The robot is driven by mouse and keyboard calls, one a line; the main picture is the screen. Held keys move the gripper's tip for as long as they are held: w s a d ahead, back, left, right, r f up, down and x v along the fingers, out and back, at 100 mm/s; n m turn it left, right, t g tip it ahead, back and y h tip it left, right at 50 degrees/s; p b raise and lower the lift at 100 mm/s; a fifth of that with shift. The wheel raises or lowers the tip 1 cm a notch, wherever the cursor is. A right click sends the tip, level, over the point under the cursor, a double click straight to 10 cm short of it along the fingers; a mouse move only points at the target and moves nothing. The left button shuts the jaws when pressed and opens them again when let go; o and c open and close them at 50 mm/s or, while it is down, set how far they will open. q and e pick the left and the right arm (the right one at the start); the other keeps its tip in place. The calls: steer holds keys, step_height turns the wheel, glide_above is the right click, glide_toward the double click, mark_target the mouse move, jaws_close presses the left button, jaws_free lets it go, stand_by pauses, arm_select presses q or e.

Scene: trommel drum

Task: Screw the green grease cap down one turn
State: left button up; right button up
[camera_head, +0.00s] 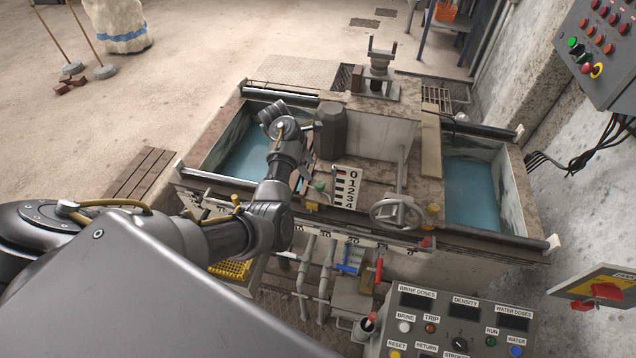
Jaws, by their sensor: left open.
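A small green cap (319,186), which looks like the grease cap, shows at the middle of the machine, just left of the white number scale. My left arm reaches in from the left and bends up over the machine's left tank. My left gripper (304,182) is open beside the green cap, partly hidden behind my own forearm. I cannot tell whether its fingers are around the cap or touching it. My right gripper is out of view.
The number scale (346,188) and a grey handwheel (398,213) stand right of the cap. Tanks of blue liquid lie left (240,150) and right (470,190). Pipes with red and blue valve handles are below. A button console (460,325) stands at the front right.

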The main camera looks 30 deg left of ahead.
mark_target(319, 184)
arm_select(q)
steer(key=b+x, duration=0.1)
steer(key=x, duration=0.8)
steer(key=c, duration=1)
